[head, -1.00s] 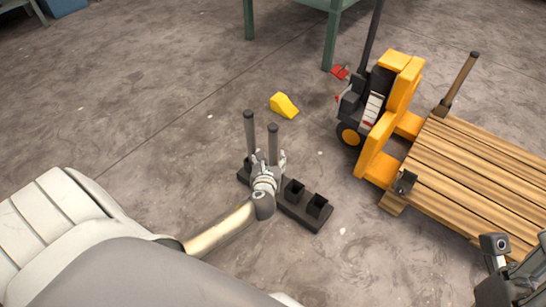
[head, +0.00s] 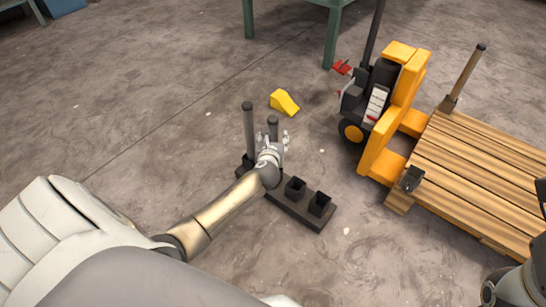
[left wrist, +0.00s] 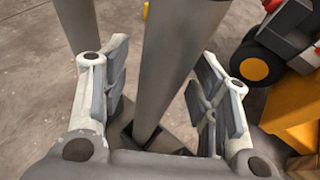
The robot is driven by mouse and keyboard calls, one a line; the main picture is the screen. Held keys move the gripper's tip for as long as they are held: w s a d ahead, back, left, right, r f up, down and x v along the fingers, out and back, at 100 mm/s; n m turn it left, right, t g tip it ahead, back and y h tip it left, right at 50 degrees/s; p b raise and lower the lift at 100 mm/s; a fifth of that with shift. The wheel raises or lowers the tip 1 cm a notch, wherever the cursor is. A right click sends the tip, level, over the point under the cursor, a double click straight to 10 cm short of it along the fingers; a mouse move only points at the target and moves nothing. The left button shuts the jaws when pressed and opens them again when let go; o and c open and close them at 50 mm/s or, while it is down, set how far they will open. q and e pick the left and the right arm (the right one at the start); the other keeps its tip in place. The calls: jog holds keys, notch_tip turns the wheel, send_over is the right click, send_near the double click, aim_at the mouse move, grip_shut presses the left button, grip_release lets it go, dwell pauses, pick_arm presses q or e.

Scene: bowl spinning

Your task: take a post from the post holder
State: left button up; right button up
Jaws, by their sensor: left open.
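The dark post holder (head: 293,208) lies on the floor with a row of sockets. Two grey posts stand upright in its far-left part, a left one (head: 249,130) and a right one (head: 273,123). The two sockets at its near-right end are empty. My left gripper (head: 272,142) is open at the right post. In the left wrist view that post (left wrist: 172,65) stands between the spread fingers, with gaps visible on both sides. The other post (left wrist: 78,22) is outside the left finger. My right gripper is not visible; only parts of that arm show at the right edge.
A yellow pallet jack (head: 395,110) stands to the right, by a wooden pallet (head: 480,180). The pallet has a post (head: 467,72) at its far corner and an empty bracket (head: 412,178) at its near-left corner. A yellow wedge (head: 284,103) lies behind the holder.

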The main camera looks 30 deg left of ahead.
pick_arm(q)
jog(key=shift+c, duration=0.2)
grip_shut()
jog(key=shift+r, duration=0.2)
dwell(0.4)
